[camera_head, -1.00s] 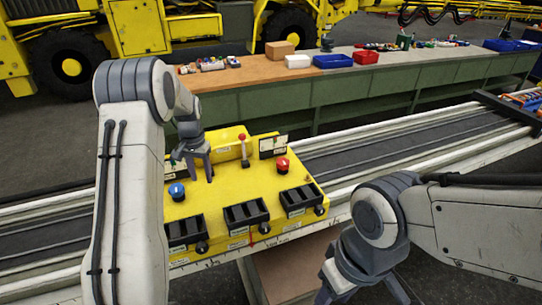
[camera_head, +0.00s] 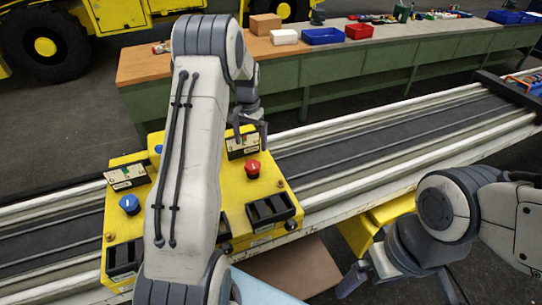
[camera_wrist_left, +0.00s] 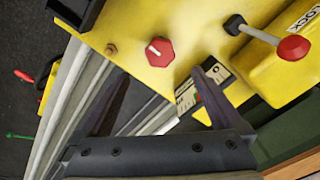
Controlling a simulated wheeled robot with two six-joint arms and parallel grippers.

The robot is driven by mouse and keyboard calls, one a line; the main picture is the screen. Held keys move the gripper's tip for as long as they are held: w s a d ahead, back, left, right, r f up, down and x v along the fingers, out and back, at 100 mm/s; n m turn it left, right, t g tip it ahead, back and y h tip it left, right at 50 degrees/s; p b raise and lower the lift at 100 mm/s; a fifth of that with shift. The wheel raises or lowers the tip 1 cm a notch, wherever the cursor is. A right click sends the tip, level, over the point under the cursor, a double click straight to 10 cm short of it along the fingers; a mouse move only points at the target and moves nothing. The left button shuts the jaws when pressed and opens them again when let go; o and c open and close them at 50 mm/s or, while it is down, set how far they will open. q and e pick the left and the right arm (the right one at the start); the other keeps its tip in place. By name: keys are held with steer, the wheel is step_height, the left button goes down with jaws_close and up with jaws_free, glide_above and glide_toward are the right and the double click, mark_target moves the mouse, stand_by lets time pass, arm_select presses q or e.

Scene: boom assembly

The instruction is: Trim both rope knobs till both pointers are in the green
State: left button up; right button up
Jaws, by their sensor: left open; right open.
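The yellow panel (camera_head: 233,210) carries a blue knob (camera_head: 130,204) at its left and a red knob (camera_head: 252,168) at its right. A pointer gauge stands behind each: the left gauge (camera_head: 127,176) and the right gauge (camera_head: 242,146). Their pointers are too small to read. My left gripper (camera_head: 252,128) is open and empty, above the panel by the right gauge. In the left wrist view the red knob (camera_wrist_left: 160,52), with a white mark, lies beyond the open fingers, apart from them. My right gripper (camera_head: 402,286) is open and empty at the lower right, away from the panel.
A red-balled lever (camera_wrist_left: 292,47) stands beside a yellow block marked LOCK in the left wrist view. Black trays (camera_head: 270,209) line the panel's front. A conveyor rail (camera_head: 380,150) runs right. A workbench (camera_head: 400,60) with bins stands behind. My left arm hides the panel's middle.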

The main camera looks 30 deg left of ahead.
mark_target(252, 164)
arm_select(q)
step_height(252, 164, down, 9)
steer(key=p, duration=0.3)
steer(key=shift+p, duration=0.35)
steer(key=shift+f, duration=0.5)
steer(key=shift+c, duration=0.3)
steer(key=c, duration=1.3)
steer(key=shift+o, duration=0.2)
steer(key=shift+f+n+b, duration=0.2)
steer(key=shift+n+b, duration=0.8)
steer(key=shift+b, duration=0.15)
steer(key=shift+r+n+b, duration=0.2)
steer(key=shift+n+b, duration=0.35)
steer(key=shift+n, duration=0.45)
